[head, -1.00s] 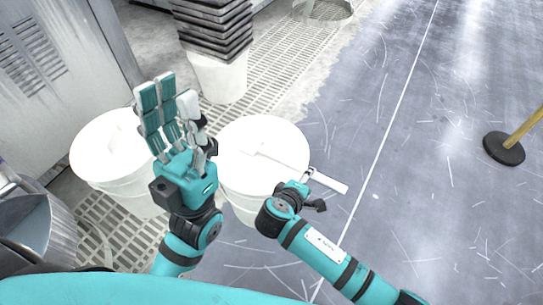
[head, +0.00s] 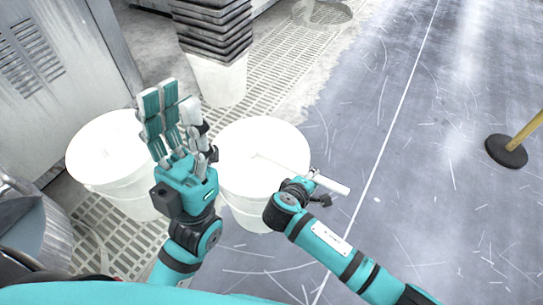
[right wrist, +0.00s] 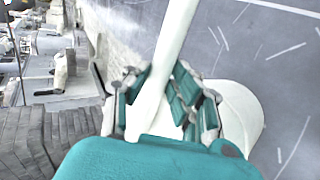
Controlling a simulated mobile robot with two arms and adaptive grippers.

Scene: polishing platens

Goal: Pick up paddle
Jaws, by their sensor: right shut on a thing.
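The white paddle (head: 330,184) reaches from over the right white bucket (head: 232,190) past its rim to the right. Its far end is hard to make out against the bucket's white contents. My right gripper (head: 312,176) is shut on the paddle's handle near the bucket's right rim. In the right wrist view the white handle (right wrist: 172,45) runs between the teal-padded fingers of the right gripper (right wrist: 165,105). My left gripper (head: 168,112) is raised between the two buckets in the picture, its fingers spread and empty.
Another white bucket (head: 105,160) stands at the left. A stack of dark trays (head: 215,30) sits on a white bin (head: 220,80) behind. A grey metal cabinet (head: 60,80) is at far left. A post base (head: 506,151) stands at right; the grey floor between is clear.

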